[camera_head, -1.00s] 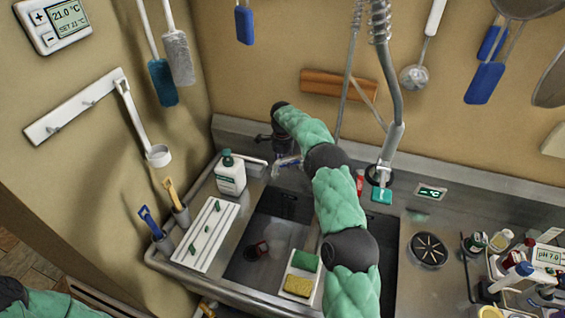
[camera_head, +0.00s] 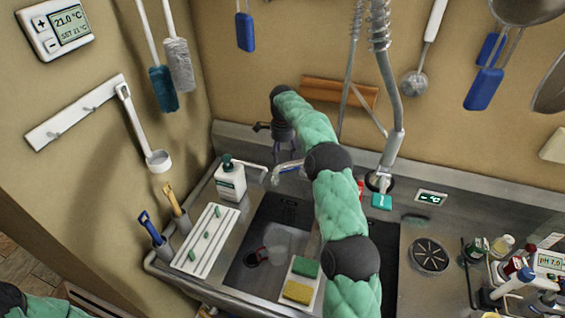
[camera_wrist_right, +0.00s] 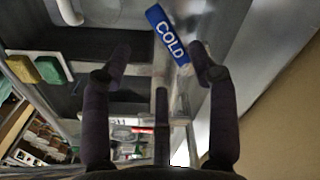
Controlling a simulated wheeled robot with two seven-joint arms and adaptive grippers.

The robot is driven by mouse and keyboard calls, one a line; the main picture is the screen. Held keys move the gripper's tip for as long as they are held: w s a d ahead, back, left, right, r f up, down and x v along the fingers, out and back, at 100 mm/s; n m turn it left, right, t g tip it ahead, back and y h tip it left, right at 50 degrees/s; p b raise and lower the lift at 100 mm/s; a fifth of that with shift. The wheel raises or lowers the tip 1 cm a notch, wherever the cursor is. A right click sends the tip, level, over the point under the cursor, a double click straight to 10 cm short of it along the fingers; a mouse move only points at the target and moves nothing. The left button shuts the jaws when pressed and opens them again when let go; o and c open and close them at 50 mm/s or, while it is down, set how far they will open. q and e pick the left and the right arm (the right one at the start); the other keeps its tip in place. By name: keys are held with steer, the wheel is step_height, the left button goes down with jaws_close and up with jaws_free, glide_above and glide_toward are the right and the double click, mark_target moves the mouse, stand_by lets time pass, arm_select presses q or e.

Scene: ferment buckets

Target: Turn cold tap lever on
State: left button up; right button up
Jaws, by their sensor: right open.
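The cold tap lever (camera_wrist_right: 168,35) is a blue bar lettered COLD. In the right wrist view it lies tilted between the open fingers of my right gripper (camera_wrist_right: 158,53), nearer the right finger. I cannot tell whether they touch. In the head view, my right gripper (camera_head: 284,154) hangs fingers down at the back of the sink, just above the silver tap (camera_head: 284,170). Only a little blue of the lever shows there. A red piece (camera_head: 361,189) stands right of my arm. My left gripper is out of view; only my left arm shows at bottom left.
A soap bottle (camera_head: 230,182) stands left of the tap. A white ribbed board (camera_head: 206,240) lies at the sink's left, and sponges (camera_head: 298,291) rest on a divider. A cup (camera_head: 277,242) is in the sink (camera_head: 245,278). A spray hose (camera_head: 390,90) hangs right of my arm.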

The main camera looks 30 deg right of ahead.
steer(key=shift+r, duration=1.95)
